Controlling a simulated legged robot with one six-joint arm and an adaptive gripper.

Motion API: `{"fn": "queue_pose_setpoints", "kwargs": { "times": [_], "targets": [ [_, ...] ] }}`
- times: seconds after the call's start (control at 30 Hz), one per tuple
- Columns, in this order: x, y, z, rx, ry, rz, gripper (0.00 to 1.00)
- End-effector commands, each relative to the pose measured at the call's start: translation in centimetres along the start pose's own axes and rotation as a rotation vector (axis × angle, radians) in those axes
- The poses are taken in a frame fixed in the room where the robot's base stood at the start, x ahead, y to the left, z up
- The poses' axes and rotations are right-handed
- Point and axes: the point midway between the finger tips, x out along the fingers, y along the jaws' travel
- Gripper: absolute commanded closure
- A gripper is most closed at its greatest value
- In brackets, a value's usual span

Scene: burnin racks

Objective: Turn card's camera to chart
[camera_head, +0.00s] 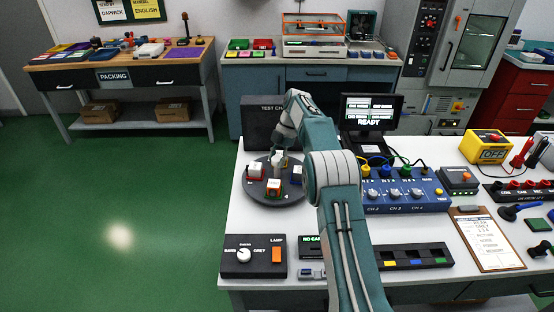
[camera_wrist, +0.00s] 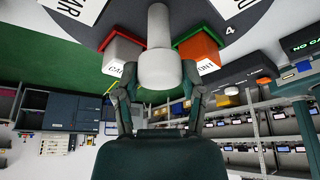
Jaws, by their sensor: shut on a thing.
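A dark round turntable (camera_head: 262,196) stands on the white bench, with a pale central knob (camera_wrist: 160,45). My gripper (camera_wrist: 160,88) is shut on the knob, with a finger on each side. In the wrist view, a white and red block (camera_wrist: 122,55) and an orange block (camera_wrist: 198,52) flank the knob.
A control box with a lamp switch (camera_head: 253,256) stands at the bench's front left. A monitor (camera_head: 371,111) reads "READY". A blue channel box (camera_head: 400,192) and a clipboard (camera_head: 487,240) lie to the right. My arm crosses the bench centre.

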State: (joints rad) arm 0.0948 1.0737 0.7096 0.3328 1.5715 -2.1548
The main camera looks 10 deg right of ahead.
Motion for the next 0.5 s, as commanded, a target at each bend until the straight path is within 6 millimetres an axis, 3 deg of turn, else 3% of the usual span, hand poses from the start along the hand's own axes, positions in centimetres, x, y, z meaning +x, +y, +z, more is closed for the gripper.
{"fn": "queue_pose_setpoints", "kwargs": {
  "times": [0.5],
  "targets": [
    [0.21, 0.15, 0.08, -0.118, -0.003, -0.045, 1.0]
  ]
}}
